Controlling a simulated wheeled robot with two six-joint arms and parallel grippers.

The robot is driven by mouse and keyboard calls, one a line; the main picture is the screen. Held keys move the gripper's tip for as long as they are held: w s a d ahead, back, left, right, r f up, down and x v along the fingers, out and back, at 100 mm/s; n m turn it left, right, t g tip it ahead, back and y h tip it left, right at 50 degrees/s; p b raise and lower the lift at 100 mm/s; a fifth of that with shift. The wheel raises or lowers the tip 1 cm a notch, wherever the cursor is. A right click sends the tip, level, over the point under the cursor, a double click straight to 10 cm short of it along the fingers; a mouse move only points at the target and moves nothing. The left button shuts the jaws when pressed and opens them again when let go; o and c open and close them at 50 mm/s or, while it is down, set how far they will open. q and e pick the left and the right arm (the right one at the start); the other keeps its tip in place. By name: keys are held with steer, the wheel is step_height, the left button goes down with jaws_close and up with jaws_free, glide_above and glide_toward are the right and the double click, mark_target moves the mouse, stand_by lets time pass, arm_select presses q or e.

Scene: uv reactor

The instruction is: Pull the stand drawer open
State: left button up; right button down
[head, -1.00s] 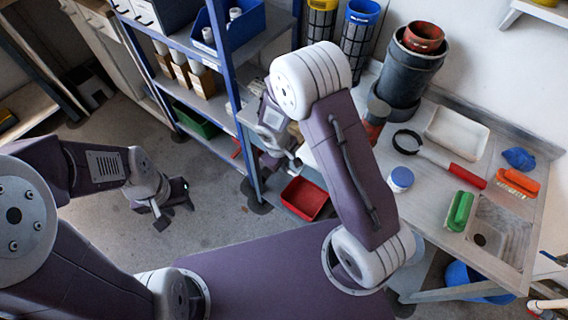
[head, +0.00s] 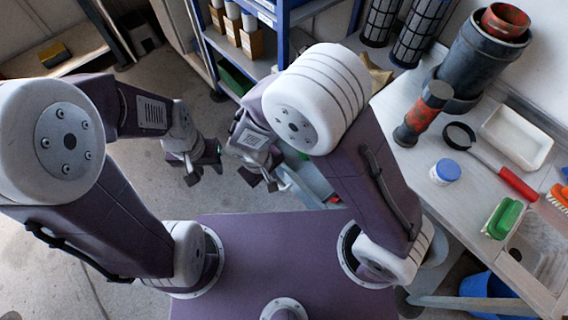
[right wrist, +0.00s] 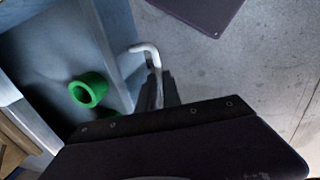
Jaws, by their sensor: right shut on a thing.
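The stand drawer (head: 318,182) stands pulled out, a grey open-topped box partly hidden behind my right arm in the head view. The right wrist view shows its blue-grey inside (right wrist: 50,60), with a green ring (right wrist: 88,90) lying in it. The pale bent drawer handle (right wrist: 147,50) is on its front. My right gripper (head: 268,182) is shut on this handle; in the right wrist view its dark fingers (right wrist: 160,92) are around the bar. My left gripper (head: 205,174) is open and empty, over the floor to the left of the right gripper.
A blue shelf rack (head: 282,40) with small boxes stands behind the right gripper. The workbench (head: 400,170) on the right carries a red-and-black bottle (head: 424,112), a blue-lidded jar (head: 446,171) and a green brush (head: 504,218). Open floor (head: 120,180) lies to the left.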

steer(key=shift+s+a, duration=0.8)
steer(key=shift+a, duration=0.25)
steer(key=c, duration=1.5)
jaws_free()
steer(key=r, duration=0.3)
steer(key=a+r+p, duration=0.1)
steer(key=r, duration=0.2)
steer(key=s+r+p, duration=0.1)
steer(key=r, duration=0.2)
steer(key=shift+a, duration=0.15)
